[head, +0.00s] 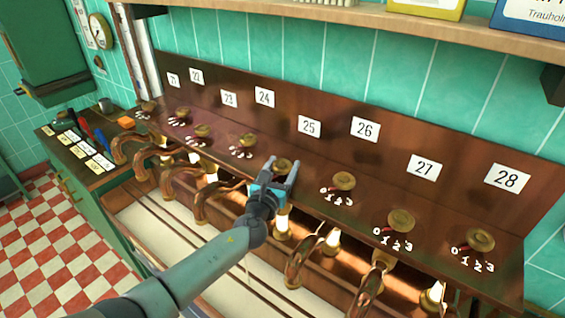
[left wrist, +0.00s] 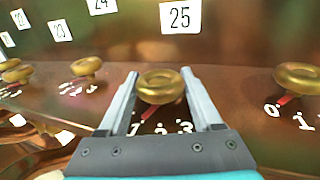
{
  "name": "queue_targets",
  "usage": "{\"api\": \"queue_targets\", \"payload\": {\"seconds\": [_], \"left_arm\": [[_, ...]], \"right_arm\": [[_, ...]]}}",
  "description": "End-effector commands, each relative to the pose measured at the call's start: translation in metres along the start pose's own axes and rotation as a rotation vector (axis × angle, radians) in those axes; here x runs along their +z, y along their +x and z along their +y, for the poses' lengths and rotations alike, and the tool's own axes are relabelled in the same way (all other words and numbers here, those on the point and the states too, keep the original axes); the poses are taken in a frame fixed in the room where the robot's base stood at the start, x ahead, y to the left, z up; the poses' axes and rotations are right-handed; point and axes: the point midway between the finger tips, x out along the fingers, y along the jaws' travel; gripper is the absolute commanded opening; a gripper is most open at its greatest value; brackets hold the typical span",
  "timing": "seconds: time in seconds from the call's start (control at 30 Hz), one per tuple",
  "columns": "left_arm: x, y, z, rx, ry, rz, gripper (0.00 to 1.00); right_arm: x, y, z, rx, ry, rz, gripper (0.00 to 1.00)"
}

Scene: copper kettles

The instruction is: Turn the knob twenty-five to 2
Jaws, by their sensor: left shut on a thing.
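Knob twenty-five (head: 281,164) is a round brass knob on the dark wooden panel, below the white label 25 (head: 309,126). My left gripper (head: 283,170) is shut on it; in the left wrist view its two fingers (left wrist: 162,85) stand on either side of the knob (left wrist: 160,83). A short red pointer (left wrist: 149,112) shows under the knob, slanting to the lower left. White digits below it include 2 and 3; the left finger hides part of the scale, so the exact setting is hard to tell. My right gripper is in neither view.
Knob 26 (head: 343,181) stands to the right and knob 24 (head: 247,141) to the left, both clear of my fingers. Copper spouts (head: 299,262) curve out below the panel. A wooden shelf (head: 400,30) runs above the labels.

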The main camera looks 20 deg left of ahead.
Motion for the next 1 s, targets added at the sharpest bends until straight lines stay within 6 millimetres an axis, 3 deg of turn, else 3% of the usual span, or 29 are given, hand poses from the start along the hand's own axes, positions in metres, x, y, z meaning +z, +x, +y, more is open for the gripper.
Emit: {"api": "queue_targets", "payload": {"seconds": [0.43,0.47,0.73,1.0], "left_arm": [[-0.0002,0.0001,0.0001,0.011,0.0,0.0,0.11],[-0.0003,0.0001,0.0001,0.011,0.0,0.0,0.67],[-0.0001,0.0001,0.0001,0.01,0.0,0.0,0.96],[0.0,-0.0011,0.0002,0.01,0.0,0.0,0.96]], "right_arm": [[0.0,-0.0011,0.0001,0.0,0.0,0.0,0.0],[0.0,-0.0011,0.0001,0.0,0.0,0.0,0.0],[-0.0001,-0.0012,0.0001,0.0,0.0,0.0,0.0],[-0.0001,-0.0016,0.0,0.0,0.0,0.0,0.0]]}}
